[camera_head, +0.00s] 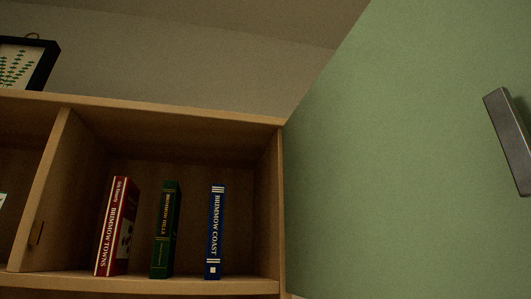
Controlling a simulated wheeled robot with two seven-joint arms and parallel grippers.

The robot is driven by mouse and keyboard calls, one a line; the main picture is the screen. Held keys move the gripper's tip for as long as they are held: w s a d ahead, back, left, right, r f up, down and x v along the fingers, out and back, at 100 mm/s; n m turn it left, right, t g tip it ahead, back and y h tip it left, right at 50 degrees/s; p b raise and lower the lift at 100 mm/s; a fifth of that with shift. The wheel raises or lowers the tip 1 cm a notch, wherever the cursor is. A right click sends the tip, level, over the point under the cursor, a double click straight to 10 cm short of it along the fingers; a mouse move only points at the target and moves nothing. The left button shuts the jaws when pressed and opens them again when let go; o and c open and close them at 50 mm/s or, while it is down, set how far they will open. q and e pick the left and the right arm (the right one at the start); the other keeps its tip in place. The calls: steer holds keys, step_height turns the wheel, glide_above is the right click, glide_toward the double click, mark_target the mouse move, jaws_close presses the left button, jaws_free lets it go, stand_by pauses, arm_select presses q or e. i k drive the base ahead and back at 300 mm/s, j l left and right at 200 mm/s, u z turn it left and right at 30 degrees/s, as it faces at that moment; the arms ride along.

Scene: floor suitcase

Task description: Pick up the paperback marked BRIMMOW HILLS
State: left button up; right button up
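The green paperback (165,230), with BRIMMOW HILLS on its spine, stands upright in a wooden shelf compartment. It is the middle one of three books. A red book (117,227) marked BRIMMOW TOWNS stands to its left, apart from it. A blue book (215,232) marked BRIMMOW COAST stands to its right, also apart. Neither of my grippers shows in the head view.
The wooden shelf (170,112) has a divider (45,190) left of the books and a side wall on their right. A framed picture (25,62) stands on top. A green panel (400,170) with a grey handle (508,140) fills the right side.

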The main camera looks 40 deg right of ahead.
mark_target(164, 257)
steer(key=u, duration=0.9)
steer(key=k+l+u, duration=0.1)
steer(key=u, duration=1.7)
steer(key=k+u, duration=0.1)
steer(key=u, duration=0.35)
steer(key=j+u, duration=0.1)
steer(key=u, duration=0.4)
steer(key=k+j+u, duration=0.1)
steer(key=u, duration=0.4)
steer(key=j+z, duration=0.2)
steer(key=z, duration=0.15)
steer(key=k+j+z, duration=0.1)
steer(key=z, duration=0.7)
steer(key=j+z, duration=0.1)
steer(key=z, duration=0.35)
steer(key=k+z, duration=0.1)
steer(key=z, duration=0.9)
steer(key=k+z, duration=0.1)
steer(key=z, duration=0.4)
steer(key=k+z, duration=0.1)
steer(key=z, duration=0.85)
steer(key=k+z, duration=0.1)
steer(key=z, duration=0.4)
steer(key=j, duration=0.75)
